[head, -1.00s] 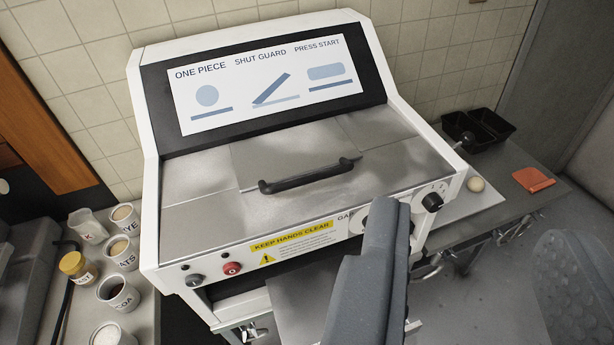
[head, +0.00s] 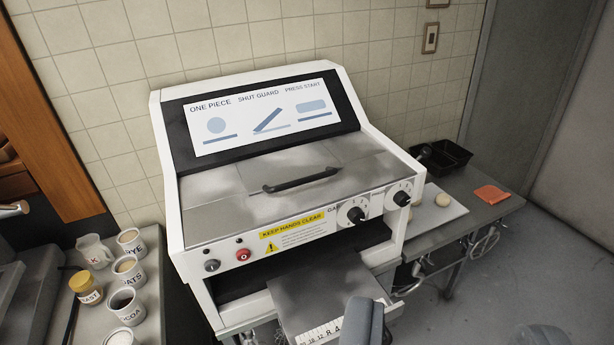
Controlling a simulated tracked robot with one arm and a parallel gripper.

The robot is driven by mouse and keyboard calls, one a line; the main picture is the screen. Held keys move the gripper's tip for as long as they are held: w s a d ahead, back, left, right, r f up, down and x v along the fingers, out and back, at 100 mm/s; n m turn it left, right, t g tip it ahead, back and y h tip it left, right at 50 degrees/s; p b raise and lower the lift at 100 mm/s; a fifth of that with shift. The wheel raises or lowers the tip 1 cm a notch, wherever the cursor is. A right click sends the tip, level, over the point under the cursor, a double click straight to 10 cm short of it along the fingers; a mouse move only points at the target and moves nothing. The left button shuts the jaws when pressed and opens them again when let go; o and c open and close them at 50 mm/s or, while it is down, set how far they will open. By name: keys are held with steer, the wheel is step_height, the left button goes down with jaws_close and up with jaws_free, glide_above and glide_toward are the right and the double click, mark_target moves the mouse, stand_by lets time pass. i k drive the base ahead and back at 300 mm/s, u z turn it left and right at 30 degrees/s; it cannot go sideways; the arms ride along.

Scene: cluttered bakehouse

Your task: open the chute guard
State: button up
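The chute guard (head: 235,207) is a brushed metal lid on top of the white machine (head: 184,235), below its instruction panel. It lies flat and looks shut. Its black bar handle (head: 301,181) runs across the middle of the lid. My gripper (head: 455,316) shows at the bottom edge as two grey fingers set wide apart, with nothing seen between them. The left finger overlaps the front of the metal outfeed plate in the picture. The gripper is apart from the handle, nearer the camera and lower right in view.
The metal outfeed plate (head: 320,287) juts from the machine's front. Two dials (head: 357,214) and a red button (head: 243,255) sit on the front face. Labelled pots (head: 125,307) crowd the left counter. Dough balls, black tins (head: 447,157) and an orange scraper (head: 492,194) lie right.

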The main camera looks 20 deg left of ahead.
mark_target(275, 171)
steer(key=z, duration=0.2)
steer(key=i, duration=1.15)
steer(key=u, duration=0.35)
